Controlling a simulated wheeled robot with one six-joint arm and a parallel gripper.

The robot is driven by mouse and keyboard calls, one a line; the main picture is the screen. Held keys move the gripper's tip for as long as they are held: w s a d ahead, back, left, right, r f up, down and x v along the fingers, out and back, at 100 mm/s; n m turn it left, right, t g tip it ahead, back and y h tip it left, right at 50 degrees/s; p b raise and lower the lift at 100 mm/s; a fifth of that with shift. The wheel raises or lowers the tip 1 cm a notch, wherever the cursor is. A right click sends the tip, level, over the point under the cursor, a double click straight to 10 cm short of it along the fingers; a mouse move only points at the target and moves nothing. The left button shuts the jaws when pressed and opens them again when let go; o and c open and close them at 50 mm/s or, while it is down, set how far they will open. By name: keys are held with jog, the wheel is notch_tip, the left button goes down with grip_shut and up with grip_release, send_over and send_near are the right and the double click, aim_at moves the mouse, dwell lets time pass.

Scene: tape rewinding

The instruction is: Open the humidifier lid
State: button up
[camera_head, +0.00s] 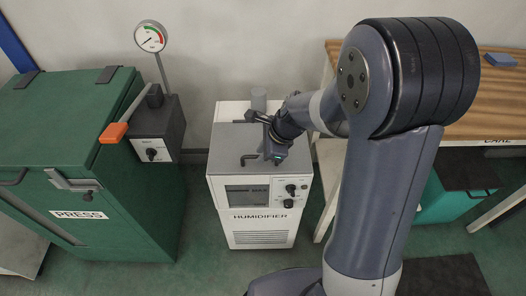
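The humidifier (261,240) is a white box with a dark display, black knobs and a HUMIDIFIER label on its front. Its grey lid (230,140) lies flat on top and looks shut. A dark handle (249,158) shows near the lid's front edge, partly beside my gripper. My gripper (268,148) is over the right half of the lid, close to the handle. I cannot tell whether it touches the handle or the lid. Its fingers are small and partly hidden, so their opening is unclear. A short grey cylinder (259,98) stands at the back of the humidifier.
A green press (60,110) with an orange-tipped lever (113,132) and a gauge (150,37) stands to the left. A wooden-topped table (500,95) with a blue block (500,60) is at right. Green floor (205,235) shows between press and humidifier.

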grip_shut()
jog(key=shift+r, duration=0.1)
